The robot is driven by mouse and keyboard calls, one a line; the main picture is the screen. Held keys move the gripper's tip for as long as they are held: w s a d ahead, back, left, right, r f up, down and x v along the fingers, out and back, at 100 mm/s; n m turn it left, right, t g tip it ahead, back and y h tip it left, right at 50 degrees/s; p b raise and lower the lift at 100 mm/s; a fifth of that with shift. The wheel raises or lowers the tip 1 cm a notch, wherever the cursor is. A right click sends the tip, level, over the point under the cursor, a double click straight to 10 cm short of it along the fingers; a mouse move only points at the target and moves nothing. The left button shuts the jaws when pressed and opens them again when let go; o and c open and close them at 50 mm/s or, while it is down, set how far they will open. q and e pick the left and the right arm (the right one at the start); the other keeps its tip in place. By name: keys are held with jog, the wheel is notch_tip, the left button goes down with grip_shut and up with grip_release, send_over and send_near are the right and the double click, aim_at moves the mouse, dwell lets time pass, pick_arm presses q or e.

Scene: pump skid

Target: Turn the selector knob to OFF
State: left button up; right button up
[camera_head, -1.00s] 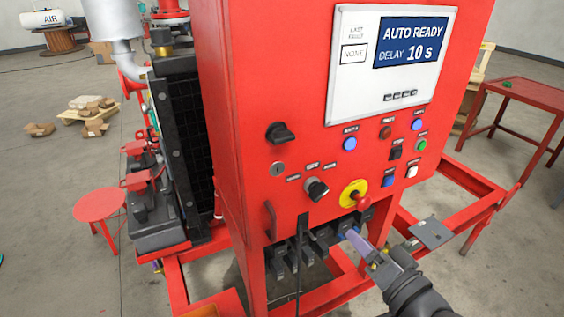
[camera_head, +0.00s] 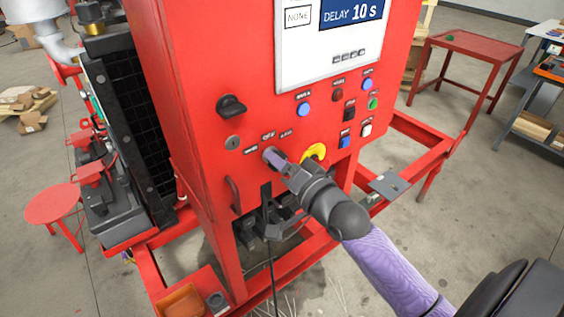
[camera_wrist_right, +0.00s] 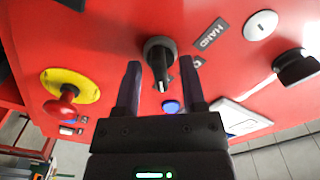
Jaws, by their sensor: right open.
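The selector knob (camera_wrist_right: 158,62) is a black knob on a round collar on the red panel. In the right wrist view its grip points down the picture with a pale mark near its end. A HAND label (camera_wrist_right: 212,36) is to its upper right. My right gripper (camera_wrist_right: 162,80) is open, with one dark finger on each side of the knob; I cannot tell whether either finger touches it. In the head view my right gripper (camera_head: 276,159) is at the panel and mostly covers the knob. My left gripper is not in view.
A red emergency-stop button (camera_wrist_right: 62,108) on a yellow disc (camera_wrist_right: 80,84) is beside the knob. A black rotary handle (camera_head: 231,106), a key switch (camera_head: 232,142) and several push buttons share the panel. A door handle (camera_head: 233,194) is below left.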

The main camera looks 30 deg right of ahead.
grip_shut()
jog(key=shift+r+n+p, duration=0.1)
jog(key=shift+n+p, duration=0.85)
jog(key=shift+n, duration=0.15)
jog(key=shift+n+p, duration=2)
jog(key=shift+n, duration=1.7)
